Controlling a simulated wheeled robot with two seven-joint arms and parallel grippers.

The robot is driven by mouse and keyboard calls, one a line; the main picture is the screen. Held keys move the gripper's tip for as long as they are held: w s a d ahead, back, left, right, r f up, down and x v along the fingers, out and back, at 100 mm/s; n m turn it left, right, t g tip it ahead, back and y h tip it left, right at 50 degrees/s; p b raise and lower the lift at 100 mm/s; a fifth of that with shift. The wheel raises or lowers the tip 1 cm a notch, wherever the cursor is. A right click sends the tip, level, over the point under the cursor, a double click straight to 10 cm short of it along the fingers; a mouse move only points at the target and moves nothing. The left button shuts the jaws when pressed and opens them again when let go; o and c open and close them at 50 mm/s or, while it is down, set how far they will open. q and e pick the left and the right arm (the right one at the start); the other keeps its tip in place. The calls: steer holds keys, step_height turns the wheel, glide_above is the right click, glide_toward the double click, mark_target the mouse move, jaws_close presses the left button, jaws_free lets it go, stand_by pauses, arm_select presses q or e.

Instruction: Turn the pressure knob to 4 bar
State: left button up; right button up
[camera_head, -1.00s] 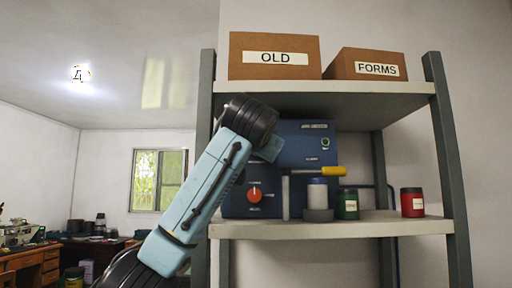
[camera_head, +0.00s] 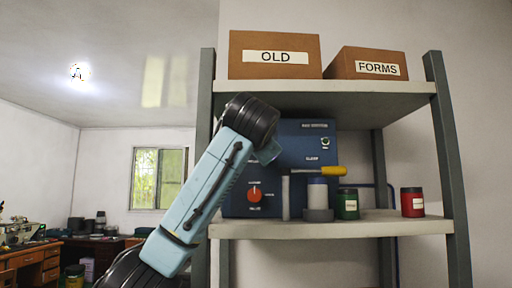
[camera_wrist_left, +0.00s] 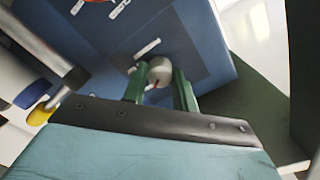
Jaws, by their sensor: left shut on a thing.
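The blue machine (camera_head: 305,150) stands on the shelf. In the left wrist view, a round silver knob (camera_wrist_left: 159,70) with a red mark sits on a dark panel of its blue face (camera_wrist_left: 205,35). My left gripper (camera_wrist_left: 160,82) is shut on this knob, with one green finger on each side. In the head view my arm hides the knob and the fingers. The scale around the knob is too small and partly covered, so I cannot read its setting. My right gripper is not in view.
A red-orange knob (camera_head: 254,195) is lower on the machine. Boxes (camera_head: 275,55) stand above. A shelf post (camera_head: 204,120) is close to my arm.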

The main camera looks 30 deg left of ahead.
arm_select(q)
steer(key=o, duration=1)
steer(key=b+v, duration=0.7)
steer(key=v, duration=0.6)
steer(key=shift+s+d+b, duration=0.1)
steer(key=shift+s+b, duration=0.15)
steer(key=shift+b, duration=0.15)
